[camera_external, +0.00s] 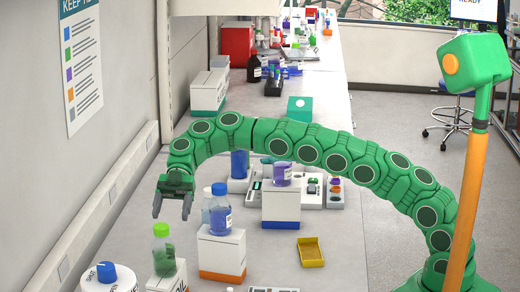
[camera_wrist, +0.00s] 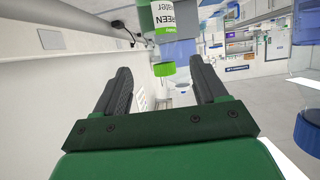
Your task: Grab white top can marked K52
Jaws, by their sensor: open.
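I cannot make out a can marked K52 in either view; the small labels are unreadable. My gripper (camera_external: 172,212) is open and empty, pointing down above the left side of the bench. Its two dark fingers also show spread apart in the wrist view (camera_wrist: 159,72). A green-capped bottle with green contents (camera_external: 163,258) stands on a white box just below the fingers, apart from them. In the wrist view a green cap (camera_wrist: 164,69) and a labelled bottle (camera_wrist: 177,18) show beyond the gap between the fingers.
A white round container with a blue knob (camera_external: 103,284) is at the bottom left. A bottle on a white-orange box (camera_external: 222,253) and a purple jar (camera_external: 283,173) on a white-blue box stand to the right. A yellow tray (camera_external: 311,252) lies on clear bench. The wall is close on the left.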

